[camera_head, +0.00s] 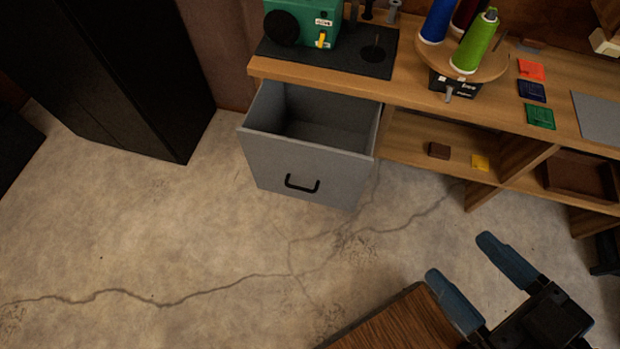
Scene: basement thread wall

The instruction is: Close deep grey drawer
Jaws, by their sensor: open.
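The deep grey drawer (307,168) is pulled well out from under the left end of the wooden bench. Its front panel carries a black bar handle (302,184). The inside that shows looks empty. My gripper (468,272) is at the lower right, with its two blue fingers spread apart and nothing between them. It is to the right of the drawer and nearer to me, apart from it.
The wooden bench (424,97) holds a green machine (303,22), thread cones (474,42) and colored squares. Open shelves (412,143) are right of the drawer. A black cabinet (118,75) stands left. A wooden surface (400,325) is at the bottom. The cracked floor before the drawer is clear.

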